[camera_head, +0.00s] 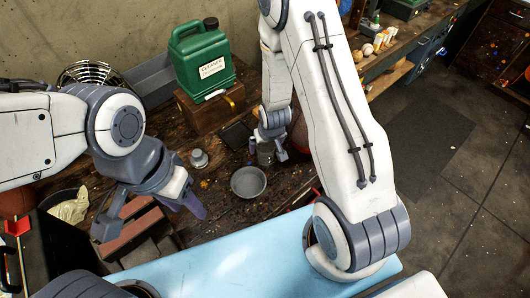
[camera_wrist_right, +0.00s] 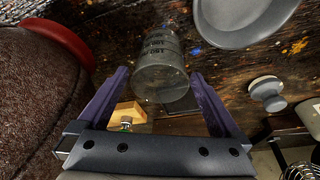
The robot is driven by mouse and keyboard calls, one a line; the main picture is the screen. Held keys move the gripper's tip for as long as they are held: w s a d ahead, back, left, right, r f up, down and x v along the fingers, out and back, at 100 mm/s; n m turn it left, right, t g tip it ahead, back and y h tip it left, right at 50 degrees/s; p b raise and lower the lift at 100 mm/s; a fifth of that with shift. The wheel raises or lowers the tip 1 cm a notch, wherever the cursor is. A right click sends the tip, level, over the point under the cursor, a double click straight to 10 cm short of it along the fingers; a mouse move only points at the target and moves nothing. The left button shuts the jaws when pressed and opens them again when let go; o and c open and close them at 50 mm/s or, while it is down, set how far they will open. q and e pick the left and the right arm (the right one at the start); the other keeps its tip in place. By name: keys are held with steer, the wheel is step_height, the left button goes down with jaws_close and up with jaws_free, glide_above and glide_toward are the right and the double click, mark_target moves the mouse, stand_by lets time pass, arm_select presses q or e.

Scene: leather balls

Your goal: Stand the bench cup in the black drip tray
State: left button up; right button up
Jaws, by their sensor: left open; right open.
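The bench cup (camera_wrist_right: 160,62) is a grey, see-through cup with printed markings. In the right wrist view it stands between the two purple fingers of my open right gripper (camera_wrist_right: 160,90), with gaps visible at its sides. In the head view the cup (camera_head: 265,154) is partly hidden by that gripper (camera_head: 267,148). The black drip tray (camera_head: 237,136) lies flat on the bench just left of the cup, in front of the wooden box. My left gripper (camera_head: 150,214) is open and empty, over brown blocks at the left.
A grey bowl (camera_head: 248,183) sits in front of the cup. A small grey knobbed weight (camera_head: 199,159) stands left of it. A green can (camera_head: 201,58) rests on a wooden box (camera_head: 208,112) behind the tray. A brown, red-rimmed object (camera_wrist_right: 38,105) is close beside my right gripper.

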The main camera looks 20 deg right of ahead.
steer(key=shift+f, duration=0.15)
steer(key=c, duration=1.4)
